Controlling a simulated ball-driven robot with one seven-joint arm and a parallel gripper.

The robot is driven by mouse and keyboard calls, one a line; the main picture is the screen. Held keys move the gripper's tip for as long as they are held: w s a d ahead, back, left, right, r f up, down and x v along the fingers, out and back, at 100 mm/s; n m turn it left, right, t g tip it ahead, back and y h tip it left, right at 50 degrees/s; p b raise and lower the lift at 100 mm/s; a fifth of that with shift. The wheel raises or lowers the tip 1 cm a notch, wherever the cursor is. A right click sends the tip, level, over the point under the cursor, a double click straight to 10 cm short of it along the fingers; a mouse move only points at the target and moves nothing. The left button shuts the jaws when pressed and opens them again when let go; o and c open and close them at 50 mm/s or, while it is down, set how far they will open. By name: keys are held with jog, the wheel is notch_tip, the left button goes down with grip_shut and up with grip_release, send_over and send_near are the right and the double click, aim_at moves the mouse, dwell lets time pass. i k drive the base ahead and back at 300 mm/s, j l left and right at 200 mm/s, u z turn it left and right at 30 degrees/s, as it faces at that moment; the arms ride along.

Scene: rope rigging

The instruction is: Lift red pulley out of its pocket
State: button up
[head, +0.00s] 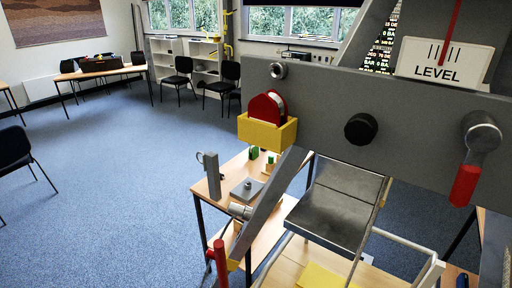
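The red pulley (262,107) sits upright in a yellow pocket (267,133) at the left end of a large grey beam. The pocket's front wall hides the pulley's lower part. A pale rounded edge shows on the pulley's right side. My gripper is not in view, so I cannot see its fingers or what is in them.
The grey beam (405,115) carries a black knob (361,129), a red-handled lever (466,184) and a LEVEL sign (444,62). A grey slanted bar (268,208) runs just below the pocket. A wooden table (232,172) stands lower. Open blue carpet lies left.

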aim_at(269, 107)
jog(key=i+j, duration=0.2)
jog(key=j, duration=0.15)
jog(key=i+j, duration=0.25)
jog(key=i+j+z, duration=0.1)
jog(key=j, duration=0.35)
jog(key=i+j, duration=0.55)
jog(key=j, duration=0.15)
jog(key=z, duration=0.05)
